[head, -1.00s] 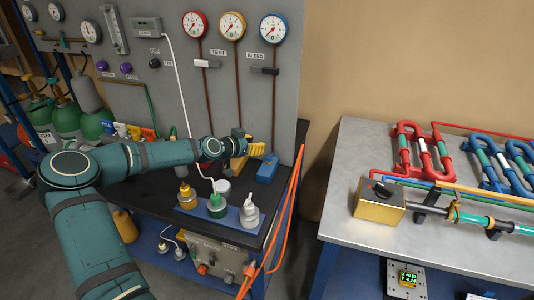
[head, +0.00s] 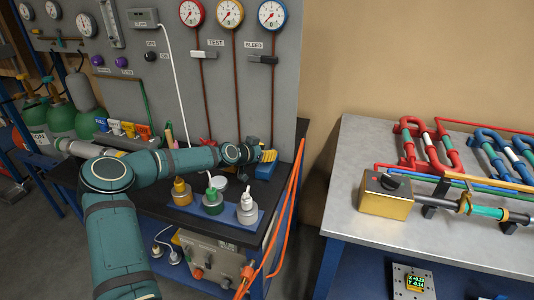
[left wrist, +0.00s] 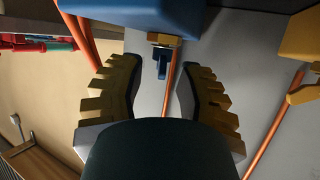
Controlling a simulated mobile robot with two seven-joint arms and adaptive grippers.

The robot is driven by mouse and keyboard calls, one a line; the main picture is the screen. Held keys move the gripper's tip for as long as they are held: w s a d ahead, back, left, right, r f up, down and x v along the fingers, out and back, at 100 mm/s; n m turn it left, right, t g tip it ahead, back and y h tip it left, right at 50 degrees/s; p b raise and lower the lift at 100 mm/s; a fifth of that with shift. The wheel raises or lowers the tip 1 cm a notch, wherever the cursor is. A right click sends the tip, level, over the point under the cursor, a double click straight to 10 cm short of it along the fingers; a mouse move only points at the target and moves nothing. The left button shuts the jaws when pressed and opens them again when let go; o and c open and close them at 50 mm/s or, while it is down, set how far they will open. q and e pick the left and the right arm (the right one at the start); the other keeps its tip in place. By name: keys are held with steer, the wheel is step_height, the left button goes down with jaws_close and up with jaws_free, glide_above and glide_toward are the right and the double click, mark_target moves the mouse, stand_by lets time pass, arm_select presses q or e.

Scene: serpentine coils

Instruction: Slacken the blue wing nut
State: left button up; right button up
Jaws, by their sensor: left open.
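My left gripper (head: 268,156) reaches in front of the grey panel, above the right end of the dark bench. In the left wrist view its two yellow ribbed fingers (left wrist: 160,64) are spread open with nothing held. A small blue piece with flat sides, which looks like the blue wing nut (left wrist: 162,64), shows beyond and between the fingertips, apart from them. It sits by a yellow-orange part (left wrist: 166,39) under a larger blue block. In the head view I cannot make out the wing nut; the gripper and arm may hide it. My right gripper is not in view.
A blue block (head: 265,170) lies just below the gripper; bottles stand on a blue tray (head: 249,232). Orange hoses (head: 291,195) hang at the bench's right edge. Pipe coils and a gold box (head: 386,202) occupy the grey table, whose front left (head: 350,228) is clear.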

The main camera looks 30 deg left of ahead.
arm_select(q)
steer(key=shift+w+d+f, duration=0.1)
steer(key=shift+w+f, duration=0.05)
steer(key=shift+w, duration=0.15)
jaws_close()
steer(key=shift+s, duration=0.1)
